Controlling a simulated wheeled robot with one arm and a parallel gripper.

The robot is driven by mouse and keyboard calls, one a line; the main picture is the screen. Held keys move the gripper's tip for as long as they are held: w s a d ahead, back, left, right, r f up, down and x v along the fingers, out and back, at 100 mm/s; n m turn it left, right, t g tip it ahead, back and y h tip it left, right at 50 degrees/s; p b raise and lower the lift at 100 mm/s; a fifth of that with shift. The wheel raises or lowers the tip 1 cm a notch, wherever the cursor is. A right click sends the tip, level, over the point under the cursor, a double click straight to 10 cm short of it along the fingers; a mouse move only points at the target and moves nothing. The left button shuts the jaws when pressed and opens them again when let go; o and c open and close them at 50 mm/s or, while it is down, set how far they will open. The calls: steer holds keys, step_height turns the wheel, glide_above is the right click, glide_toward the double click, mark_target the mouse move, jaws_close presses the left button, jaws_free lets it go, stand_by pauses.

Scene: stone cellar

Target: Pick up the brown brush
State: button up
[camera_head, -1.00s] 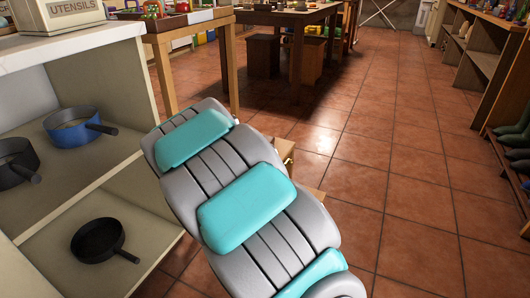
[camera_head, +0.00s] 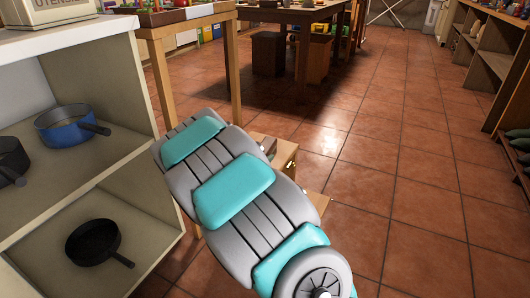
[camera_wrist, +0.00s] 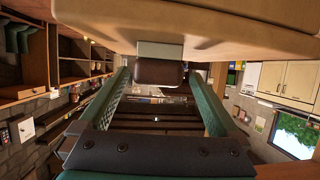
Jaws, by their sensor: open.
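In the wrist view, which looks upside down, my gripper (camera_wrist: 161,78) is open with one green finger on each side. The brown brush (camera_wrist: 158,74) appears as a dark brown block with a grey-green strip against a light wooden surface (camera_wrist: 230,30). It lines up between the fingertips, with gaps on both sides; I cannot tell how deep it is between them. In the head view my arm hides the gripper. A small wooden stand (camera_head: 283,152) shows behind the arm, with a dark thing on it that I cannot identify.
At left a shelf unit (camera_head: 95,178) holds a blue pot (camera_head: 68,126) and a black pan (camera_head: 95,243). A wooden table (camera_head: 190,17) stands behind my arm, and a darker table (camera_head: 285,14) farther back.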

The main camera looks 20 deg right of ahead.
mark_target(264, 151)
steer(key=shift+r+b+x, duration=0.15)
steer(key=shift+b+x, duration=0.15)
steer(key=shift+x, duration=1.15)
steer(key=shift+r+b+x, duration=0.1)
steer(key=shift+b+x, duration=0.15)
steer(key=shift+x, duration=1.25)
steer(key=shift+d, duration=0.15)
jaws_close()
